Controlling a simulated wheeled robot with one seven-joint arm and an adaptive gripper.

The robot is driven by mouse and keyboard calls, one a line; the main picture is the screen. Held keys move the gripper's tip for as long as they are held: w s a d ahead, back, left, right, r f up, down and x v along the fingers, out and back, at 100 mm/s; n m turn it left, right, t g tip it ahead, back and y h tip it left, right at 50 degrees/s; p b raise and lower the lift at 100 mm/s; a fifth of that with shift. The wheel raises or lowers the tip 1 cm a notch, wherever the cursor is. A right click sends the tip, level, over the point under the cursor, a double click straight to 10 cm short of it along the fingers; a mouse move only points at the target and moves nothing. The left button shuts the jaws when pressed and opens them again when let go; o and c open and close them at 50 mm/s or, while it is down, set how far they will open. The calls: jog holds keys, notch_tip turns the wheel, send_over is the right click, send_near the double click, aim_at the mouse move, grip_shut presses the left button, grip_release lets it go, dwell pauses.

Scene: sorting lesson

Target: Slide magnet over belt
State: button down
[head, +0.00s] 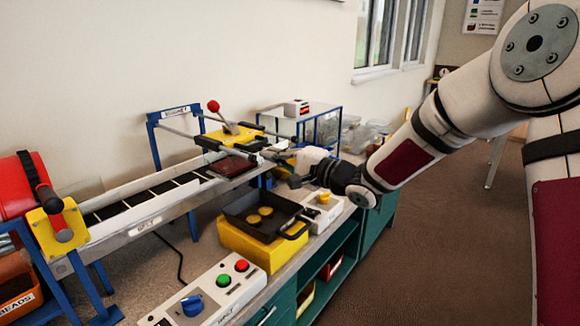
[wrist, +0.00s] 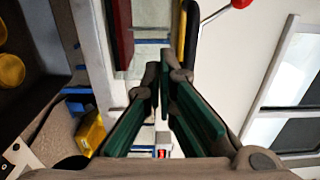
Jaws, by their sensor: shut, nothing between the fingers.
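The magnet (head: 230,137) is a yellow and black block with a red-ball lever (head: 214,106), carried on rails across a blue frame near the belt's far end. The belt (head: 140,202) is a long dark slatted conveyor with pale side walls. My gripper (head: 272,158) is shut and empty, just right of the magnet and beside the belt's far end. Contact with the magnet cannot be made out. In the wrist view, my gripper (wrist: 160,78) has green finger pads, with the magnet's yellow and black edge (wrist: 187,30) above and the lever's red ball (wrist: 240,3) at the top.
A dark red block (head: 232,166) sits below the magnet. A black pan (head: 235,217) with yellow discs stands on a yellow box (head: 250,248). A button panel (head: 210,295) is in front. A red drum (head: 22,185) stands at left, a glass-sided blue frame (head: 325,125) behind my gripper.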

jog(key=shift+b+x, duration=0.55)
jog(key=shift+x, duration=1.6)
jog(key=p+x, duration=0.3)
jog(key=x, duration=0.9)
jog(key=shift+w+a+p, duration=0.2)
jog(key=shift+a+p, duration=0.05)
jog(key=shift+p, duration=0.05)
jog(key=shift+w+a+r, duration=0.2)
jog(key=shift+w+a, duration=0.05)
